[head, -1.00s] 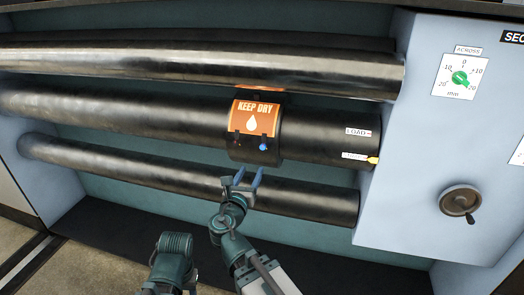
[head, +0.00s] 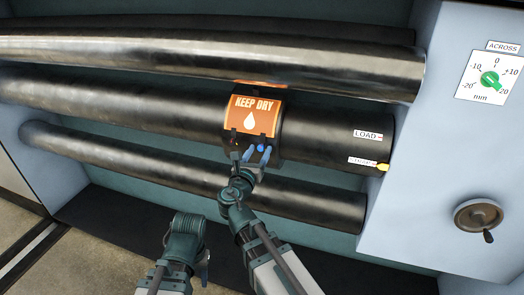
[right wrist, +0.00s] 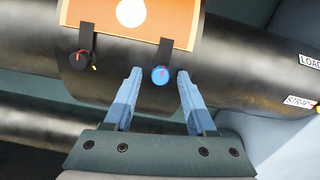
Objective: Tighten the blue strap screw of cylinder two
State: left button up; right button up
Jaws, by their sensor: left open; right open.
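The blue strap screw (head: 260,148) sits on the lower right of an orange "KEEP DRY" plate (head: 252,115) on the middle black cylinder (head: 330,133). In the right wrist view the blue screw (right wrist: 160,76) carries a red mark. My right gripper (head: 257,153) is open, with its blue fingertips (right wrist: 159,75) on either side of the blue screw, apart from it. How deep the tips reach is hard to tell. A black screw (right wrist: 81,60) with a red mark sits to its left. My left gripper (head: 205,267) is low in the head view, open, mostly hidden by its own arm.
Another black cylinder (head: 200,55) runs above and a thinner one (head: 150,165) below. On the right panel (head: 420,170) are a green ACROSS dial (head: 489,79) and a handwheel (head: 477,214). LOAD (head: 366,135) and a partly legible label mark the middle cylinder's right end, near a yellow pointer (head: 383,167).

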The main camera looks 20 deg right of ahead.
grip_shut()
jog(key=shift+m, duration=0.3)
